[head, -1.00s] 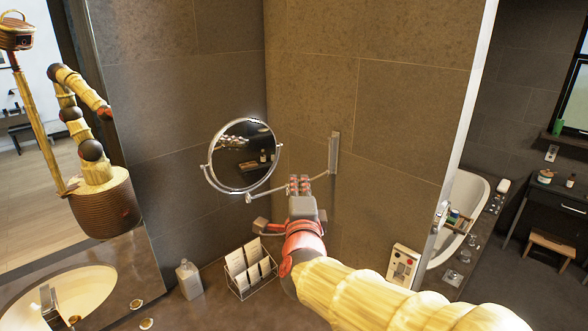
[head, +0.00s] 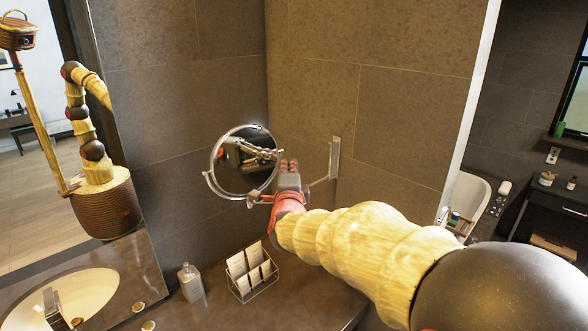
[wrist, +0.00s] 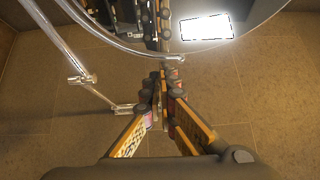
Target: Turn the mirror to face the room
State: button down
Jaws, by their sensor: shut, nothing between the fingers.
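The round chrome mirror (head: 243,160) hangs on a jointed arm from a wall bracket (head: 334,158) near the corner. Its glass reflects my gripper and arm. My gripper (head: 288,166) is at the mirror's right edge, in front of the wall arm, which it partly hides. In the wrist view, my gripper (wrist: 163,92) is shut and empty, its tips close below the mirror's rim (wrist: 178,57). I cannot tell whether the tips touch the rim. The chrome support arm (wrist: 82,79) shows to the left of the fingers.
Below on the counter stand a wire rack of cards (head: 250,273) and a soap bottle (head: 190,282). A basin (head: 75,300) is at the lower left, beside a large wall mirror (head: 30,150). Wall tiles lie close behind the mirror.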

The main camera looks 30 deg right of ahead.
jog(key=shift+w+b, duration=0.2)
jog(key=shift+b, duration=0.15)
jog(key=shift+w+d+b, duration=0.1)
jog(key=shift+w+b, duration=0.4)
jog(key=shift+b, duration=0.25)
